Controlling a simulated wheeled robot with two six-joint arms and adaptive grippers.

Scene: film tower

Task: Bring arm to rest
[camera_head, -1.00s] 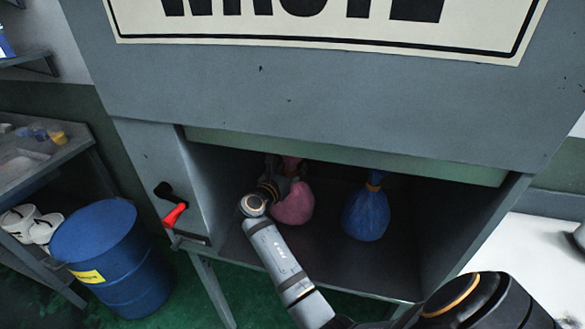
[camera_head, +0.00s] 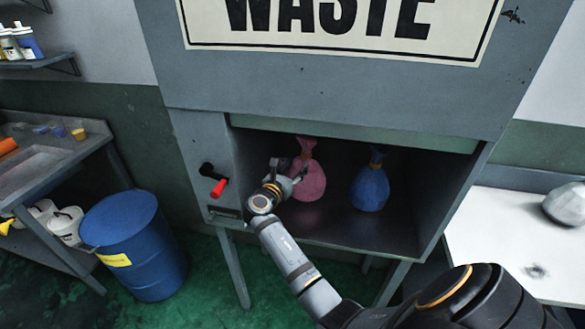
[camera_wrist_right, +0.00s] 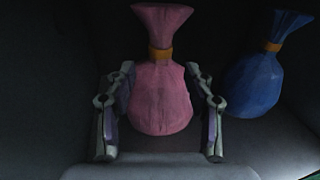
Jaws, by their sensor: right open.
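A pink tied bag (camera_head: 308,180) stands upright inside the waste bin's compartment. A blue tied bag (camera_head: 370,188) stands to its right, with a gap between them. My right gripper (camera_head: 285,176) is open at the left front of the pink bag, inside the compartment opening. In the right wrist view, the open fingers of the right gripper (camera_wrist_right: 160,112) appear on either side of the pink bag (camera_wrist_right: 160,85), with no clear grip on it. The blue bag (camera_wrist_right: 268,65) shows at the right there. My left gripper is out of view.
The grey waste bin (camera_head: 330,95) has side walls and a top edge framing the opening. A red-tipped lever (camera_head: 218,188) sticks out left of it. A blue barrel (camera_head: 132,240) stands at the left. A white table (camera_head: 490,240) stands at the right.

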